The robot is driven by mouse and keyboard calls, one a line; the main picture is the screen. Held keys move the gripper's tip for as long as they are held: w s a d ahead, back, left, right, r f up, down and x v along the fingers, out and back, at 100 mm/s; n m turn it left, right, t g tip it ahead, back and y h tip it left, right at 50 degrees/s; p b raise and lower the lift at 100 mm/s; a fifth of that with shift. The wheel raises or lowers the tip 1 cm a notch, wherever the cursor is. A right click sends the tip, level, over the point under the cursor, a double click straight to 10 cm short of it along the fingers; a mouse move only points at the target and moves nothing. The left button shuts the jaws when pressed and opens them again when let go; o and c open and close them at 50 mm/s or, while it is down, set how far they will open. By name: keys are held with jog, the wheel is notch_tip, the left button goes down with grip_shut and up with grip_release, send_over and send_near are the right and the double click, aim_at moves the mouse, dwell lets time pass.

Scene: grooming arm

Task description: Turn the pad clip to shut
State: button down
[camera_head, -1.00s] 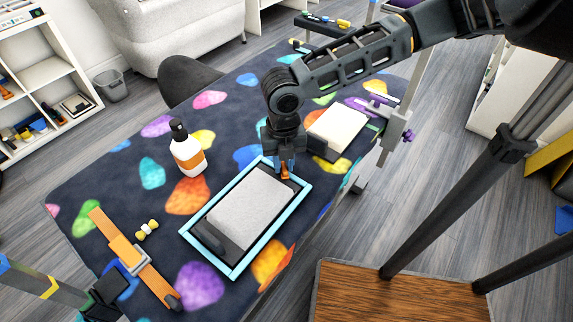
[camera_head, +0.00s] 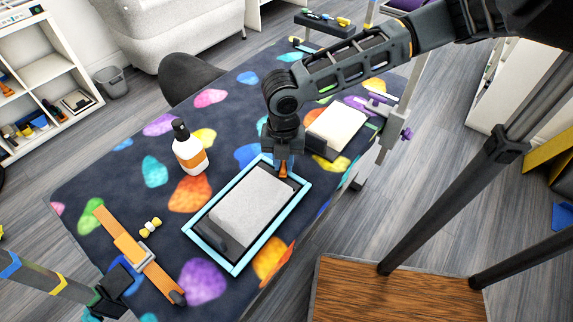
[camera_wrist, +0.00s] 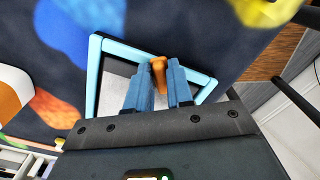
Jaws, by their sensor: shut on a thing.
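The pad clip (camera_head: 284,170) is a small orange piece at the far end of a dark board with a grey pad (camera_head: 250,208), inside a light blue frame (camera_head: 217,261) on the table. My gripper (camera_head: 283,163) points down at that end, with its fingers on the clip. In the wrist view the orange clip (camera_wrist: 158,72) sits between the two blue fingers of my gripper (camera_wrist: 159,82). The fingers hide part of the clip, and I cannot tell its exact turn.
A white bottle with an orange label (camera_head: 190,150) stands left of the frame. A second pad (camera_head: 338,125) lies beyond, near a clamp (camera_head: 385,115). An orange strap (camera_head: 135,250) and a yellow-and-white toy (camera_head: 150,227) lie at the near left.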

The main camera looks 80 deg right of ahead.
jog(key=shift+r+m+p, duration=0.15)
jog(key=shift+m+p, duration=0.75)
jog(key=shift+m, duration=0.5)
jog(key=shift+m+p, duration=1)
jog(key=shift+m, duration=0.4)
jog(key=c, duration=1.1)
grip_release()
jog(key=shift+o, duration=0.2)
